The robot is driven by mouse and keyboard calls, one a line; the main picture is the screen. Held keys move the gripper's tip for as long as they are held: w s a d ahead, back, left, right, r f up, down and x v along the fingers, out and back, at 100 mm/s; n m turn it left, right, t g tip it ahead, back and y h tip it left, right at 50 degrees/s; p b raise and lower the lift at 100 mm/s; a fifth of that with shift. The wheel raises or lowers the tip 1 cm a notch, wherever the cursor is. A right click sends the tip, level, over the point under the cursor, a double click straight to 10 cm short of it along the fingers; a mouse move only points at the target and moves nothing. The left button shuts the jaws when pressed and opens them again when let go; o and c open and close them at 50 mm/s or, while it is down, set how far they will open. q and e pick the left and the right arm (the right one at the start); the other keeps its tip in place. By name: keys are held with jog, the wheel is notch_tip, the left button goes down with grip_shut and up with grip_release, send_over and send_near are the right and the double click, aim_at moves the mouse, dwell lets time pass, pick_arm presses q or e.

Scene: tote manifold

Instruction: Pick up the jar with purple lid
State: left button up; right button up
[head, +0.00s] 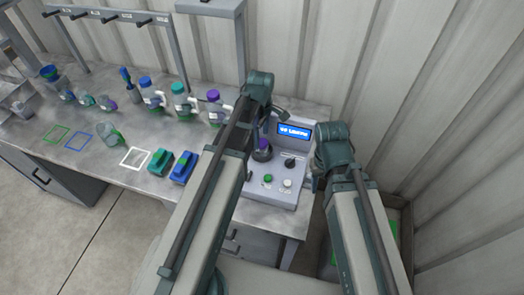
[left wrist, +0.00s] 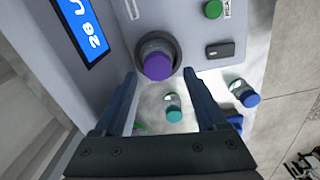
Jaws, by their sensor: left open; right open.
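A purple lid (left wrist: 157,65) shows in a dark round seat on the grey machine (left wrist: 205,25) in the left wrist view. It also shows on the machine in the head view (head: 263,145); the body below it is hidden. My left gripper (left wrist: 160,76) is open, with its fingertips on either side of the lid's near edge and nothing held; I cannot tell the height gap. In the head view a bottle with a purple lid (head: 214,104) stands on the bench. My right gripper (head: 313,180) is open beside the machine's right side, mostly hidden by its arm.
Bottles with teal (head: 179,97) and blue (head: 148,92) lids stand left of the purple-lidded bottle. Small jars (head: 85,100), a tilted clear beaker (head: 110,134) and teal and blue blocks (head: 181,167) are on the bench (head: 100,165). A corrugated wall is behind.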

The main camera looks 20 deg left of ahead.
aim_at(262, 142)
pick_arm(q)
jog(key=shift+f, duration=0.1)
notch_tip(262, 142, down, 5)
jog(key=b, duration=0.5)
jog(key=shift+w+d, duration=0.1)
jog(key=shift+w, duration=0.05)
jog(key=c, duration=1.2)
